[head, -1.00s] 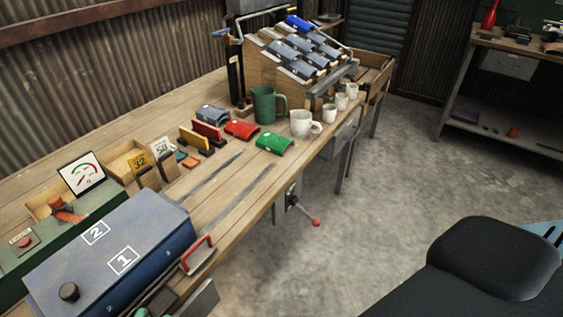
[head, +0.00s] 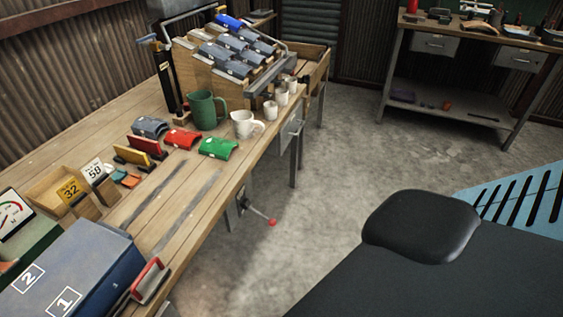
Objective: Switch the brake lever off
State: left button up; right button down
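No lever carries a readable brake label, so I cannot tell for sure which is the brake lever. A thin metal lever with a red ball knob (head: 271,222) sticks out from under the front edge of the wooden bench (head: 150,215), pointing right and down. A red handle (head: 149,281) stands at the front side of the blue box (head: 80,262), marked 1 and 2, at lower left. A tall black post (head: 165,75) with a small handle at its top stands at the back of the bench. Neither of my grippers is in view.
On the bench stand a green mug (head: 205,110), a white jug (head: 245,124), several small cups, coloured curved pieces and a sloped rack (head: 190,65). Concrete floor (head: 330,160) is open right of the bench. A second workbench (head: 480,40) stands at the back right.

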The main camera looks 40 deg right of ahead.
aim_at(245, 203)
jog(key=i+l+z, duration=0.2)
jog(key=l, duration=0.2)
jog(key=i+l+z, duration=0.2)
jog(key=l, duration=0.25)
jog(key=i+l+z, duration=0.2)
jog(key=l, duration=0.15)
jog(key=k+l+u, duration=0.3)
jog(key=i, duration=0.1)
